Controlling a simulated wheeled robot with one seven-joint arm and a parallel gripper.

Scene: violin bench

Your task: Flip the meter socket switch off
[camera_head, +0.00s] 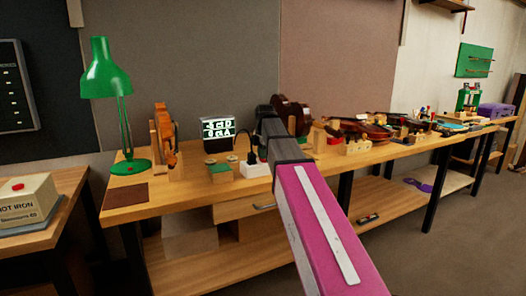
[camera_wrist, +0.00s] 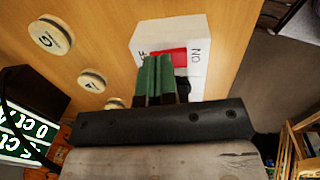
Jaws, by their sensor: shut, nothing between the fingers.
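The meter socket is a white block (camera_head: 256,170) on the bench, in front of the lit meter (camera_head: 217,130). In the wrist view the socket (camera_wrist: 143,37) carries a red rocker switch (camera_wrist: 170,53) between an ON label at right and a partly hidden label ending in F at left. My gripper (camera_wrist: 158,62) has its green fingers shut and empty, over the label side of the switch. They cover part of the switch and socket; I cannot tell whether they touch. In the head view my arm hides the fingertips.
A dark plug (camera_wrist: 182,86) sits in the socket beside my fingers. Numbered round discs (camera_wrist: 50,36) lie left of it. Bare bench top shows left of the socket.

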